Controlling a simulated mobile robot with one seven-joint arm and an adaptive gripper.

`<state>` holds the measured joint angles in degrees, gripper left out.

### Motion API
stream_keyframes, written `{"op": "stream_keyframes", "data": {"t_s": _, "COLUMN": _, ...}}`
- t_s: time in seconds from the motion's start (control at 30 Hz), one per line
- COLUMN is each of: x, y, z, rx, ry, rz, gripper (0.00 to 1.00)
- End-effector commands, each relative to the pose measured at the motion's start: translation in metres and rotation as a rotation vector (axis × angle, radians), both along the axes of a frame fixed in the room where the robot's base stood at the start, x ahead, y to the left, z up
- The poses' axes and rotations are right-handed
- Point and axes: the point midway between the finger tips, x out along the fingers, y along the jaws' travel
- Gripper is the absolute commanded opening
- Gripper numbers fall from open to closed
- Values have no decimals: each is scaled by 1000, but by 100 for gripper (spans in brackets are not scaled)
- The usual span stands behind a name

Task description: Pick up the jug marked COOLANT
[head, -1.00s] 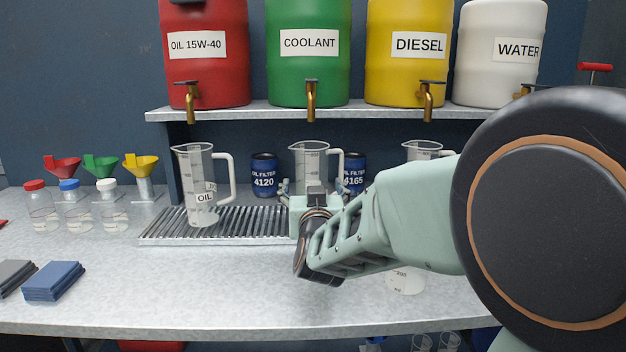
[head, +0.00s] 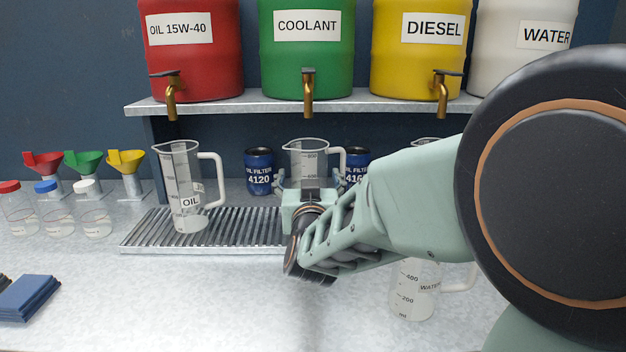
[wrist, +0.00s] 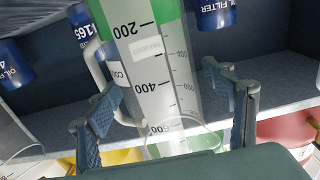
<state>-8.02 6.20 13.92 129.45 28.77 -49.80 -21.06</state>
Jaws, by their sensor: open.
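The clear jug under the COOLANT drum stands on the slatted rack; its upper part (head: 307,157) shows behind my gripper (head: 309,181) in the head view. In the wrist view the jug (wrist: 152,75) is upside down, with its scale facing me and a label starting "COO" at its left edge. Its handle (wrist: 96,65) is on the left there. My gripper (wrist: 165,115) is open, with one finger on each side of the jug's outline. I cannot tell whether either finger touches it. My wrist hides the jug's lower part in the head view.
The OIL jug (head: 182,185) stands left on the rack (head: 150,238). A WATER jug (head: 413,288) stands in front, partly behind my arm. Oil filters (head: 259,172) stand behind. The drum shelf (head: 220,106) with brass taps overhangs the back. The front centre bench is clear.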

Motion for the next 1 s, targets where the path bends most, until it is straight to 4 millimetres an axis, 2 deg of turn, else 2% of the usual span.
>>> {"op": "stream_keyframes", "data": {"t_s": 0.27, "x": -1, "y": 0, "z": 0, "rx": 0, "ry": 0, "rz": 0, "gripper": 74}}
{"op": "stream_keyframes", "data": {"t_s": 0.77, "x": -1, "y": 0, "z": 0, "rx": 0, "ry": 0, "rz": -1, "gripper": 19}}
{"op": "stream_keyframes", "data": {"t_s": 1.0, "x": 0, "y": 0, "z": 2, "rx": 0, "ry": -4, "rz": -1, "gripper": 18}}
